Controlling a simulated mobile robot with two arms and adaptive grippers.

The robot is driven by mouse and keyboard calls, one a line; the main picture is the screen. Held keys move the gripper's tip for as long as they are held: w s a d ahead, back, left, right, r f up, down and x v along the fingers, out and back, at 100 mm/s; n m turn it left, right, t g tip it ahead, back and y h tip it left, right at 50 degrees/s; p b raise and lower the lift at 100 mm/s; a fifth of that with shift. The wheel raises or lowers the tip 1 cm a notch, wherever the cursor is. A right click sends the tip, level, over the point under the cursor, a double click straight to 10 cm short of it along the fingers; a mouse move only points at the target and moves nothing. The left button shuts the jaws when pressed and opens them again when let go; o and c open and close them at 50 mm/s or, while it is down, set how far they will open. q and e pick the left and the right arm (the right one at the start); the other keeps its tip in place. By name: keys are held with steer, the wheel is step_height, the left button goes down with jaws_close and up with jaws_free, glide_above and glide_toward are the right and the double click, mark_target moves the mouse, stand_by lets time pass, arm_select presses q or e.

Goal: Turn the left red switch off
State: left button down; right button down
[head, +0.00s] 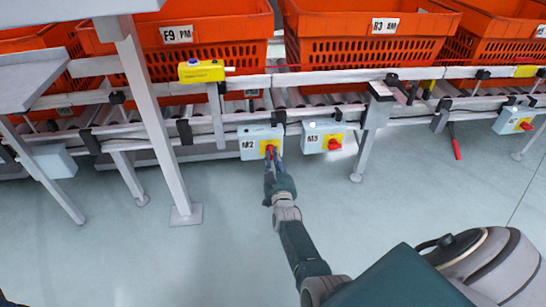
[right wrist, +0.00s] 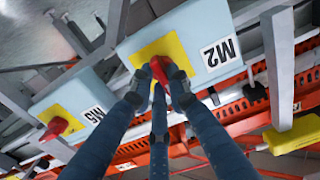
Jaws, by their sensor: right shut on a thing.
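The left red switch (head: 270,150) is on a yellow plate on a pale blue box marked M2 (head: 253,135), mounted on the conveyor frame. My right gripper (head: 270,162) reaches up to it from below and is shut on the switch. In the right wrist view, the red switch (right wrist: 160,70) sits between the fingertips of my right gripper (right wrist: 162,76), which hide part of it. A second box, marked M5 in the wrist view (right wrist: 92,112), has its own red switch (right wrist: 55,128); it also shows in the head view (head: 322,136). My left gripper is not in view.
Orange totes (head: 360,40) stand on the roller conveyor (head: 300,96) above the boxes. A yellow device (head: 203,71) is on the upper rail. A grey frame leg (head: 160,120) stands left of the M2 box. The floor (head: 120,260) in front is clear.

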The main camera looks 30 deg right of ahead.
steer(key=shift+f, duration=0.15)
stand_by(0.4)
steer(key=c, duration=1.7)
jaws_free()
steer(key=shift+c, duration=0.2)
steer(key=shift+o, duration=0.4)
steer(key=v, duration=0.7)
steer(key=shift+s, duration=0.25)
steer(key=shift+a, duration=0.15)
